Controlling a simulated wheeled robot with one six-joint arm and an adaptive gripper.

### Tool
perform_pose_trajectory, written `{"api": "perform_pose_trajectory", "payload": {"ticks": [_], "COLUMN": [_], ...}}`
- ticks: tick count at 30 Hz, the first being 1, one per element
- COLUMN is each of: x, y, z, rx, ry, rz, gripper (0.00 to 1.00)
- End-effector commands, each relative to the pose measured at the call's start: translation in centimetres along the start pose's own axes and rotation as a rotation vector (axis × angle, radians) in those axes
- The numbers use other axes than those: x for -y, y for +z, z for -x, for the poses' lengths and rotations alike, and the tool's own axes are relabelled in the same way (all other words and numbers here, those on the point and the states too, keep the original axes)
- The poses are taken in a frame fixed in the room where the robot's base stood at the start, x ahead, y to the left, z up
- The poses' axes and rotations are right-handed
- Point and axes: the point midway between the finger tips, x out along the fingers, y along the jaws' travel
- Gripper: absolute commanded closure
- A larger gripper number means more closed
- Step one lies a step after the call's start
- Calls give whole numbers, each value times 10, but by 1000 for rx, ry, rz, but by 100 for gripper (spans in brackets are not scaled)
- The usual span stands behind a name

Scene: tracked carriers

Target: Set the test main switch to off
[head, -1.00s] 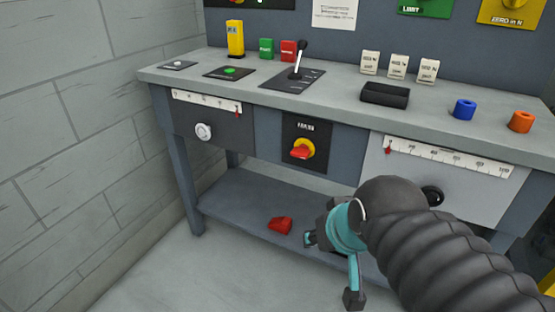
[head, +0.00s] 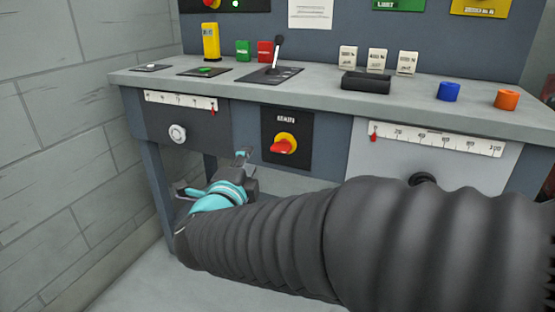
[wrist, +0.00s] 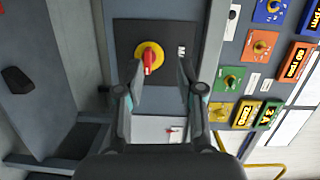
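The main switch is a red handle on a yellow disc (head: 284,146), set in a black plate (head: 287,121) on the bench front. Its label is blurred. The red handle lies roughly sideways in the head view. The wrist view shows the switch (wrist: 149,55) just beyond the fingertips, with the handle pointing down in that picture. My gripper (head: 212,172) is below and left of the switch in the head view. In the wrist view my gripper (wrist: 163,76) is open and empty, its fingers spread either side. No contact with the switch shows.
The bench top (head: 330,88) juts above the switch and carries a black lever (head: 277,55), a black tray (head: 366,83) and blue (head: 448,91) and orange (head: 506,99) rings. A white knob (head: 177,133) is left of the switch. A wall (head: 60,150) stands at left.

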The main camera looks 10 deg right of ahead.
Motion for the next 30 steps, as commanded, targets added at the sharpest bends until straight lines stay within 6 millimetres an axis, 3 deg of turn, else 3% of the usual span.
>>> {"api": "perform_pose_trajectory", "payload": {"ticks": [1, 4, 9, 13, 30], "x": [-12, -20, -26, -26, -26], "y": [-1, -9, -17, -20, -41], "z": [3, 10, 15, 8, -81], "rx": [-49, -141, -217, -227, -228], "ry": [0, -6, -14, -15, -15], "rz": [-19, -53, -76, -78, -77], "gripper": [62, 62, 62, 62, 62]}}
